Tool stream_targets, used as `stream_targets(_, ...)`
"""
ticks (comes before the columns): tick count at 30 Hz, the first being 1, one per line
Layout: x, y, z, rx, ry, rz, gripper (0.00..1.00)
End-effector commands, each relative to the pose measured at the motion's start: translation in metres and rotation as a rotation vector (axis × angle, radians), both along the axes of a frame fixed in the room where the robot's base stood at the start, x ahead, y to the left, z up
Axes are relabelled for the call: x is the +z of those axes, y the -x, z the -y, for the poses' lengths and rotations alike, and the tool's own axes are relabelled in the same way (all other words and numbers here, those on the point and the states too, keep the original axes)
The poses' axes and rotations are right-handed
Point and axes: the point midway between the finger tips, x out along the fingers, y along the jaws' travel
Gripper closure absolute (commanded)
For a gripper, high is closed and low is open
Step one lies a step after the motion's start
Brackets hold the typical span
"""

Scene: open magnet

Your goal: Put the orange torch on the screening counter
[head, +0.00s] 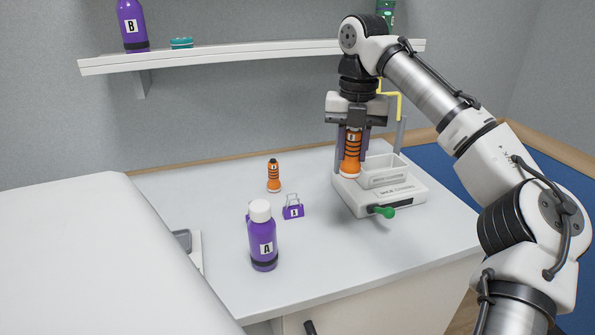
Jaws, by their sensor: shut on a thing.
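My gripper (352,133) is shut on an orange torch (350,160) with black bands and a small white label. The torch is upright, its wider orange end down. It is in front of the left part of a white device with a tray; I cannot tell whether its lower end touches the device. A second, similar orange torch (273,176) stands upright on the white counter (335,255), left of my gripper. The upper part of the held torch is partly hidden by the fingers.
The white device (408,198) has a green-tipped handle (384,212) and upright posts. A purple bottle A (263,240) and a small purple padlock-like item (293,209) stand on the counter. A shelf (250,55) holds a purple bottle B (132,25). The counter's front right is clear.

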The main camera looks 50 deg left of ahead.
Motion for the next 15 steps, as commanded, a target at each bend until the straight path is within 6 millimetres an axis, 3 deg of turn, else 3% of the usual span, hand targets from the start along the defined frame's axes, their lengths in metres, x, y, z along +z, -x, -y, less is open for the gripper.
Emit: stream_targets(15,-0.121,0.000,0.001,-0.001,0.001,-0.002,0.98)
